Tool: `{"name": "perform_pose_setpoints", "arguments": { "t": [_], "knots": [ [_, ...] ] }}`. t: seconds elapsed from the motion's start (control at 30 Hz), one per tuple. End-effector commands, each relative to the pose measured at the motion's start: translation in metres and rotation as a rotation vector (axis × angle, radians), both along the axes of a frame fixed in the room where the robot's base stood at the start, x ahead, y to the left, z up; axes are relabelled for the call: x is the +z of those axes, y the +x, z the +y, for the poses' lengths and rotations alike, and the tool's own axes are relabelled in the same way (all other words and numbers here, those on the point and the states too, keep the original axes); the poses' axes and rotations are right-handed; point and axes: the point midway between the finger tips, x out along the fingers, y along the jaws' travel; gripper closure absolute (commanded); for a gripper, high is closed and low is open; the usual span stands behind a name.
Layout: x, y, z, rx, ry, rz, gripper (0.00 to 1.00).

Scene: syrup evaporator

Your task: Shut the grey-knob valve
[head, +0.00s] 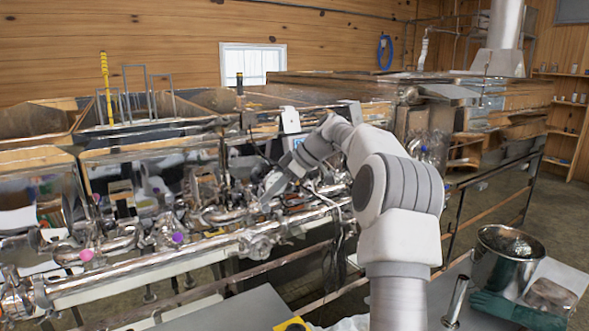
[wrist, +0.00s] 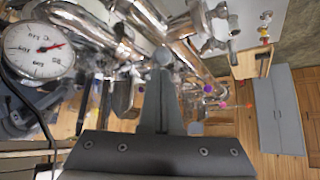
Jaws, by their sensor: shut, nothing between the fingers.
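My gripper (wrist: 161,78) is shut and empty, with its dark fingers together, pointing up in the wrist view. A round grey knob (wrist: 162,56) appears right at the fingertips; I cannot tell whether they touch it. A second small grey round shape (wrist: 195,128) shows just right of the fingers. The fingers hide part of the valve behind them, so its handle angle is unclear. In the head view my gripper (head: 268,190) is among the shiny pipes at the front of the evaporator, and I cannot make out the grey knob there.
Steel pipes (head: 190,250) run along the evaporator's front. Pink (head: 86,255) and purple (head: 178,238) knobs sit on other valves to the left. A dial gauge (wrist: 39,50) is close at the wrist view's left. A steel pot (head: 505,262) and green glove (head: 510,309) lie at lower right.

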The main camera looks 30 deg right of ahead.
Motion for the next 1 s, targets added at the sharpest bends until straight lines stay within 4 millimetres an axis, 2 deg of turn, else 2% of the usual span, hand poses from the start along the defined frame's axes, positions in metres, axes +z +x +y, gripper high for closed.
{"name": "perform_pose_setpoints", "arguments": {
  "t": [0.03, 0.3, 0.5, 0.7, 1.0],
  "knots": [
    [0.01, -0.005, -0.009, -0.006, -0.003, -0.004, 1.0],
    [0.061, -0.031, -0.044, -0.003, 0.0, -0.004, 1.0],
    [0.091, -0.047, -0.065, -0.001, 0.0, -0.003, 1.0],
    [0.106, -0.056, -0.076, 0.001, 0.002, -0.001, 1.0],
    [0.108, -0.057, -0.078, 0.001, 0.002, -0.001, 1.0]
  ]
}}
